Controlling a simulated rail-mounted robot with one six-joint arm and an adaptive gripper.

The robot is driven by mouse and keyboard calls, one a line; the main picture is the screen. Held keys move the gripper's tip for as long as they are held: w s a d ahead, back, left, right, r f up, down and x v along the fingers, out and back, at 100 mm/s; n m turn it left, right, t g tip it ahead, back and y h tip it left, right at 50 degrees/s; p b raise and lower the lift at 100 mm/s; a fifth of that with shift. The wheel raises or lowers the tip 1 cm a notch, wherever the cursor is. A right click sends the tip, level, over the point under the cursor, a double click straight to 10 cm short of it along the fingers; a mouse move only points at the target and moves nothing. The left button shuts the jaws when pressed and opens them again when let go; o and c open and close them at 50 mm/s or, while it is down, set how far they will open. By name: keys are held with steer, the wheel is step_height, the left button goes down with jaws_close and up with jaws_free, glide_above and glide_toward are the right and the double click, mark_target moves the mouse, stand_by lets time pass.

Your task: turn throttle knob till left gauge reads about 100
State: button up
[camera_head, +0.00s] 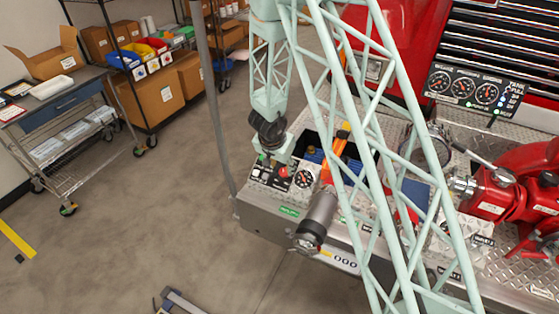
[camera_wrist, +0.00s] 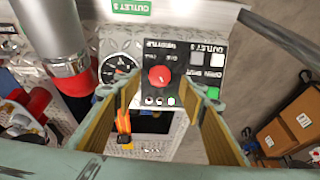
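The red throttle knob (camera_wrist: 159,76) sits on a black panel marked THROTTLE in the wrist view. In the head view the knob (camera_head: 283,172) shows on the bumper, just below my gripper (camera_head: 272,157). My gripper (camera_wrist: 163,103) is open, with one finger on each side of the knob in the wrist picture and nothing between them. I cannot tell how far the tips are from the panel. The left gauge (camera_head: 439,82) is on the black gauge panel (camera_head: 474,92) at upper right; its reading is too small to tell.
A small round gauge (camera_wrist: 118,68) sits beside the knob panel. White buttons and a green button (camera_wrist: 213,92) are on its other side. A grey pipe fitting (camera_head: 318,215) and an orange-handled object (camera_head: 338,145) are close by. A cart (camera_head: 75,125) stands at left.

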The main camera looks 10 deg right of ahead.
steer(key=v, duration=0.6)
stand_by(0.3)
steer(key=shift+r, duration=0.2)
stand_by(0.4)
steer(key=a+r+n+t+y+b, duration=0.15)
steer(key=a+r, duration=0.25)
steer(key=r, duration=0.4)
steer(key=s+a+r+n+y+b, duration=0.2)
steer(key=s+r+b, duration=0.1)
steer(key=s+r, duration=0.5)
steer(key=s+a+r+n+y+b, duration=0.25)
steer(key=s+r, duration=0.35)
steer(key=r, duration=0.4)
steer(key=s+d+h+b, duration=0.1)
steer(key=s+d+b, duration=0.1)
steer(key=s, duration=0.9)
steer(key=s+d+r+n+g+h+b, duration=0.1)
steer(key=s+d, duration=0.4)
steer(key=s, duration=0.7)
steer(key=s+d+r+n+h+b, duration=0.1)
steer(key=s+d+b, duration=0.3)
steer(key=s, duration=0.8)
steer(key=shift+r+h, duration=0.2)
steer(key=shift+h, duration=0.1)
steer(key=shift+s+d+g, duration=0.1)
steer(key=shift+g, duration=0.15)
